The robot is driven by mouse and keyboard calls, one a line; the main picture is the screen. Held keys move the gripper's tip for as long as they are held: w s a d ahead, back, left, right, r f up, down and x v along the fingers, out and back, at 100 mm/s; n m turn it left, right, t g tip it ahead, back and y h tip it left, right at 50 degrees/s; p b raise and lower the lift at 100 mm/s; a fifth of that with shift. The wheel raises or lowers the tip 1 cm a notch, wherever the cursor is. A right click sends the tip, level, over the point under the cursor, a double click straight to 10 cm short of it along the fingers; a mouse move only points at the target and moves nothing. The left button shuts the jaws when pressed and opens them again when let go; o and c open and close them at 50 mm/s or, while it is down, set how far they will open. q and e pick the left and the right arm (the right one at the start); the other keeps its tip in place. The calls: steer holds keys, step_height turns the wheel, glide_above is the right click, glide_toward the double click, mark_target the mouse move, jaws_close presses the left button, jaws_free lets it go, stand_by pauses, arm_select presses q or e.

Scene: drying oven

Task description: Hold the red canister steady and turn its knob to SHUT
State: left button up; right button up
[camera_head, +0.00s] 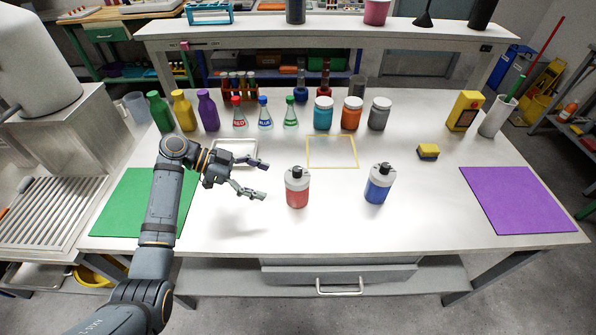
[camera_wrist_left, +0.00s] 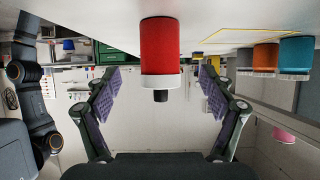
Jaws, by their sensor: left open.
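The red canister (camera_head: 297,192), with a white shoulder and a black knob (camera_head: 297,172), stands upright on the white table. My left gripper (camera_head: 264,180) is open and empty to its left, with the fingertips pointing at it and a small gap between. In the left wrist view, which is upside down, the red canister (camera_wrist_left: 160,45) shows ahead between the spread fingers, with its black knob (camera_wrist_left: 160,96) at the bottom. The knob's setting is too small to read. At that view's left edge, my right arm shows; its gripper (camera_wrist_left: 27,27) is too dark to read.
A blue canister (camera_head: 378,185) stands to the right of the red one. A yellow outlined square (camera_head: 332,168) lies behind them. Several bottles and jars line the back. A green mat (camera_head: 125,210) lies left, a purple mat (camera_head: 518,200) right. The table's front is clear.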

mark_target(293, 191)
arm_select(q)
steer(key=b+x, duration=0.3)
steer(key=x, duration=0.5)
steer(key=shift+d+f, duration=0.4)
steer(key=shift+d, duration=0.45)
steer(key=c, duration=0.8)
stand_by(0.5)
